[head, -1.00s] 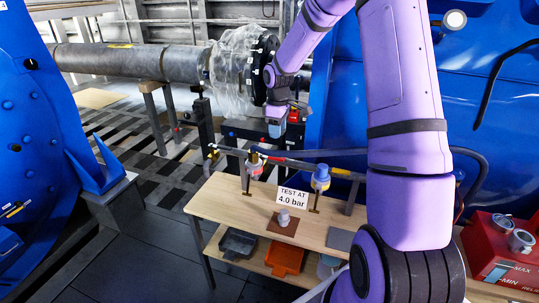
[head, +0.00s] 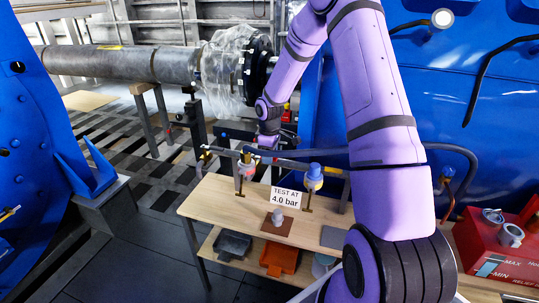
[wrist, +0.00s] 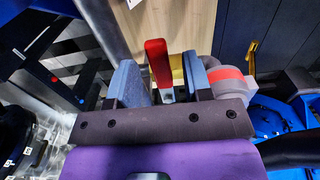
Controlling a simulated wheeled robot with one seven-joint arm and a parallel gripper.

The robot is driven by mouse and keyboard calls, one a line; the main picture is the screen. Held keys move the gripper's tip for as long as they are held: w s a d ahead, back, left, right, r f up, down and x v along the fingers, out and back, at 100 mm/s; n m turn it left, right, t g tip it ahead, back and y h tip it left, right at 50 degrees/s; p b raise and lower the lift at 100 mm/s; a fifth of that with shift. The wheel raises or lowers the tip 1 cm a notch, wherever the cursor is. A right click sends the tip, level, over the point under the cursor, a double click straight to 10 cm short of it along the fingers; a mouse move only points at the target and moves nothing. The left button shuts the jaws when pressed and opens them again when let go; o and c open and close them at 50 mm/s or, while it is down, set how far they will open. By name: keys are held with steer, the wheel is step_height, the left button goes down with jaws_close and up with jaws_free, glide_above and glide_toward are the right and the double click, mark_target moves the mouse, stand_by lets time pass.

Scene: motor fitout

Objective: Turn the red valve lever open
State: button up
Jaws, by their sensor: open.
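The red valve lever (wrist: 157,62) shows in the wrist view, pointing up in the picture between the two blue-grey fingers. My gripper (wrist: 158,68) is open around the lever, with a visible gap on each side. A brass-yellow part (wrist: 177,68) is just right of the lever, partly hidden by the right finger. A grey round fitting with a red band (wrist: 228,78) sits beyond that finger. In the head view, my gripper (head: 267,140) is at the pipework above the bench; the lever cannot be made out there.
A wooden bench (head: 215,198) stands below, with a sign reading "TEST AT 4.0 bar" (head: 286,197) and a blue-capped fitting (head: 313,177). A grey bin (head: 232,245) and an orange bin (head: 279,258) are on its lower shelf. A red box (head: 495,255) is at right.

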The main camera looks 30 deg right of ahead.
steer(key=shift+c, duration=0.3)
jaws_close()
